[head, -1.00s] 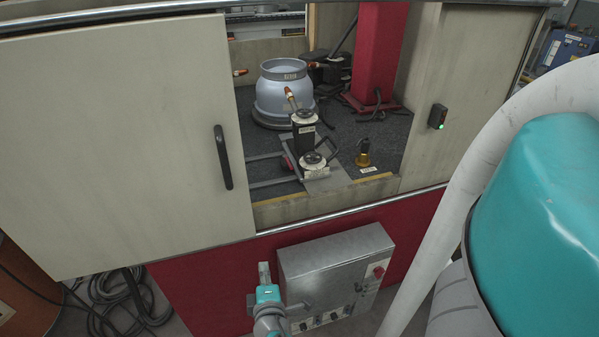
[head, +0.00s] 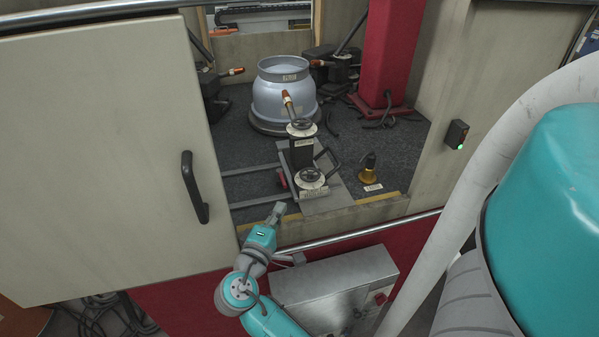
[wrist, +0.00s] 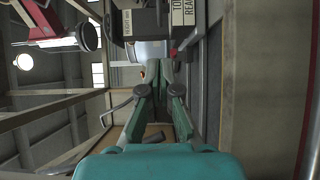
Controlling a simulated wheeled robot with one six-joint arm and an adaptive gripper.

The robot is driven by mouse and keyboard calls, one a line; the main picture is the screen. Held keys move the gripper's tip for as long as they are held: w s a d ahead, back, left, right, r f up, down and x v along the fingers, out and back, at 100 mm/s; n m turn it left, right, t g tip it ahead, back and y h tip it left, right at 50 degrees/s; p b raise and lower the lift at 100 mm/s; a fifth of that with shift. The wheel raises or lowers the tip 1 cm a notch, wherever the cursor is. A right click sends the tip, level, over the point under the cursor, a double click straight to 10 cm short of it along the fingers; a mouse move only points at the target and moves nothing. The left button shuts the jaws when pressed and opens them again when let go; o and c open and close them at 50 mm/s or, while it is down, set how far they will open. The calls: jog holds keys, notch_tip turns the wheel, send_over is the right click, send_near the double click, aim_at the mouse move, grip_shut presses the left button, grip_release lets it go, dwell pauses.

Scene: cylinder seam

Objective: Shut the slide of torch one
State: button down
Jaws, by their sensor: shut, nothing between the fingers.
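The front torch unit stands inside the cabinet: a dark upright post (head: 302,155) with a white-rimmed knob on top (head: 301,128), a lower white-rimmed dial (head: 311,178) and a black handle (head: 329,165). Its copper-tipped torch (head: 288,103) points at the grey-blue cylinder (head: 284,92). It sits on a grey slide plate (head: 325,203). Which unit is torch one cannot be read in the head view. My gripper (head: 279,208) is shut and empty at the front sill, left of and apart from the plate. In the wrist view, my fingers (wrist: 163,65) are below partly cut-off labels, one reading "HEIGHT mm" (wrist: 128,20).
A sliding door (head: 110,150) with a black handle covers the left side. Two more torches (head: 233,71) (head: 321,62) flank the cylinder. A red column (head: 388,50) stands behind right, and a brass fitting (head: 368,172) on the floor. A steel control box (head: 340,280) is below.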

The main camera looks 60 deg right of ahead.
aim_at(310, 181)
jog(key=d, duration=0.7)
jog(key=w+d, duration=0.1)
jog(key=d, duration=0.2)
jog(key=shift+d, duration=0.35)
jog(key=shift+s+d, duration=0.7)
jog(key=shift+s, duration=0.2)
jog(key=shift+s+d, duration=0.65)
jog(key=shift+s, duration=0.25)
